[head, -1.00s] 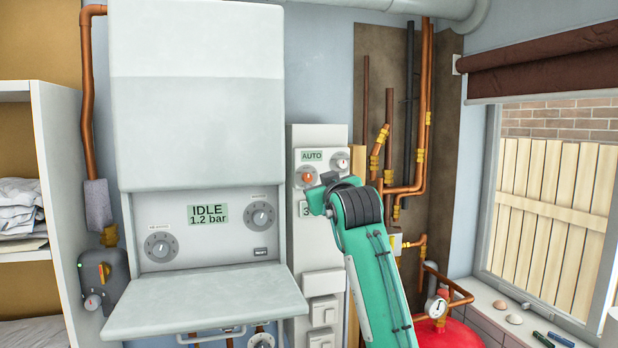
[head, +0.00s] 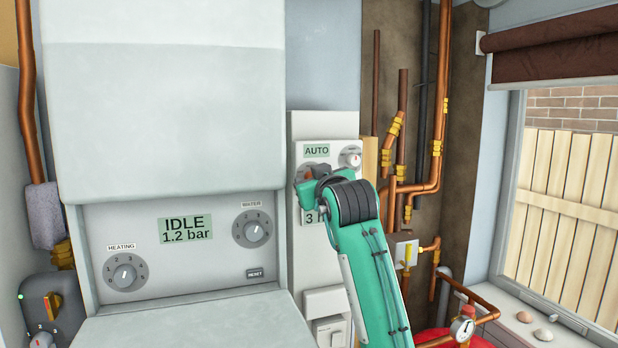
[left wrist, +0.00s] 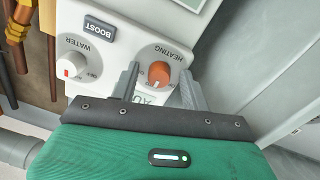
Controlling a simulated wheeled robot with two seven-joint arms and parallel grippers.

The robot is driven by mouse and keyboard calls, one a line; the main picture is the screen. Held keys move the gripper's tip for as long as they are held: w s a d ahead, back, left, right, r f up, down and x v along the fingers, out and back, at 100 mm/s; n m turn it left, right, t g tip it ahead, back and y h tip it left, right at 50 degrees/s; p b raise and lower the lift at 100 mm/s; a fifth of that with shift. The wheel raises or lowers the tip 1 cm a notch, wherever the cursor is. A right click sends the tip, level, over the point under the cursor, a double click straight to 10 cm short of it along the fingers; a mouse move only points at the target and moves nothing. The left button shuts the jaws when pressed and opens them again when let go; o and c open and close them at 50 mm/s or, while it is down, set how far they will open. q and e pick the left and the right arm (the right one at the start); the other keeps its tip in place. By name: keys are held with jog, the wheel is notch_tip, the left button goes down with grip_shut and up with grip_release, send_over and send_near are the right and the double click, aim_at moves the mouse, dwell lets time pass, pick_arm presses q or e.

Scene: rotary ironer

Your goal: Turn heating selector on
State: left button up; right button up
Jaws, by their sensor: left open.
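The heating selector is an orange knob on a grey dial, on the white control panel with the AUTO display (head: 316,150). In the left wrist view the orange knob (left wrist: 159,74) sits between the two fingers of my left gripper (left wrist: 160,88). The fingers are apart, with gaps to the knob, and I cannot see them touching it. In the head view my left gripper (head: 308,186) is in front of the panel and hides most of the heating dial. The water selector (head: 352,157) is at its right, and also shows in the wrist view (left wrist: 72,66).
The white boiler (head: 165,100) stands close on the left, with its IDLE display (head: 185,229) and two numbered knobs. Its open flap (head: 190,325) juts out below. Copper pipes (head: 436,130) run up the wall to the right. A window (head: 570,190) is at far right.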

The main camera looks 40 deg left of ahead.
pick_arm(q)
jog(key=shift+s+d+r, duration=0.2)
jog(key=shift+d+r, duration=0.05)
jog(key=shift+d, duration=0.05)
jog(key=shift+c, duration=1.4)
jog(key=c, duration=0.7)
jog(key=m, duration=1.1)
jog(key=shift+w+m, duration=0.2)
jog(key=shift+m, duration=0.1)
pick_arm(e)
jog(key=shift+s+d+f, duration=0.1)
jog(key=shift+d, duration=0.2)
jog(key=shift+a, duration=0.2)
